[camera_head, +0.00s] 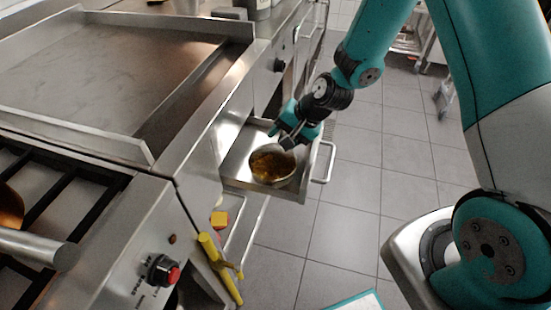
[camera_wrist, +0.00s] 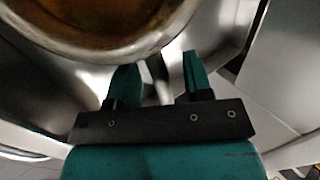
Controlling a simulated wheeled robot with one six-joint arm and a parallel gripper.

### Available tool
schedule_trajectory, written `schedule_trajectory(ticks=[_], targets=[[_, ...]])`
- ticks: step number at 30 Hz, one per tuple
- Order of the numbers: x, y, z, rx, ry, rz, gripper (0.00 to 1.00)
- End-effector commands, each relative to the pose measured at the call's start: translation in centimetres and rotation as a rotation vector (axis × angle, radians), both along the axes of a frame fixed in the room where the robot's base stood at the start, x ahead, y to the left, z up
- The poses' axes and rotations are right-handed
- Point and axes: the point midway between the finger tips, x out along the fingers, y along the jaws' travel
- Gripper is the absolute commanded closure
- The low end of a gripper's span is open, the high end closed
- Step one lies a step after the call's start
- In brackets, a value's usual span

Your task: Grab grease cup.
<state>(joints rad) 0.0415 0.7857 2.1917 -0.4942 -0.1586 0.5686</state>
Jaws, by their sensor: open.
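The grease cup (camera_head: 272,167) is a round metal cup with brown-yellow grease inside. It sits in an open metal drawer (camera_head: 234,168) below the griddle. My gripper (camera_head: 288,139) is over the drawer at the cup's far right edge. In the wrist view the cup's rim (camera_wrist: 95,50) fills the upper left. My gripper (camera_wrist: 158,72) shows two teal fingers set apart, with a thin metal piece, seemingly the cup's handle, between them. I cannot tell whether the fingers touch it.
The drawer's bar handle (camera_head: 327,163) sticks out to the right. A flat griddle (camera_head: 100,70) is at the upper left, and a stove control knob (camera_head: 162,270) is at the lower left. A yellow tool (camera_head: 220,268) hangs below the counter.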

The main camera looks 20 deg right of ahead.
Motion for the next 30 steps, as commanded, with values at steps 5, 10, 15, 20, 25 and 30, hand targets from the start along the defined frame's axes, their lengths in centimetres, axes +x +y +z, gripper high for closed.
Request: schedule_trajectory(ticks=[5, 10, 15, 20, 25, 30], targets=[[0.01, -0.02, 0.04, 0.0, 0.0, 0.0, 0.58], [0.0, -0.02, 0.06, 0.0, 0.0, 0.001, 0.97], [0.0, -0.02, 0.07, 0.0, 0.0, 0.001, 1.0], [0.01, 0.0, 0.11, 0.001, -0.001, 0.001, 1.0], [0.02, 0.0, 0.22, 0.001, -0.001, 0.001, 1.0], [0.05, -0.01, 0.78, 0.001, -0.003, 0.001, 1.0]])
